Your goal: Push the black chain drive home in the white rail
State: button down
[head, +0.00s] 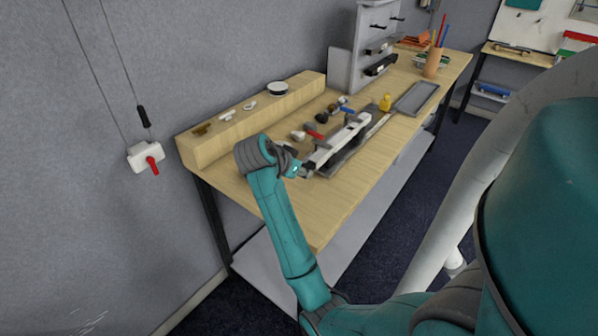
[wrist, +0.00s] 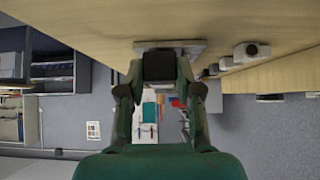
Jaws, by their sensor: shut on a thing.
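The white rail (head: 342,142) lies along the table on a grey base, and its near end is close to my gripper (head: 304,172). In the wrist view my gripper (wrist: 159,82) has a finger on each side of a black block, which I take to be the black chain drive (wrist: 159,67). My gripper is shut on it. The rail's end (wrist: 188,46) shows as a pale grey edge right behind the block. How deep the drive sits in the rail cannot be seen. In the head view my arm and gripper hide most of the drive.
Several small tools, one a red-handled one (head: 315,134), lie left of the rail. A raised wooden ledge (head: 260,115) runs along the wall. The near table corner is clear.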

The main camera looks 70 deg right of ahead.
jog(key=shift+s+d, duration=0.2)
jog(key=shift+d, duration=0.7)
jog(key=c, duration=0.7)
grip_release()
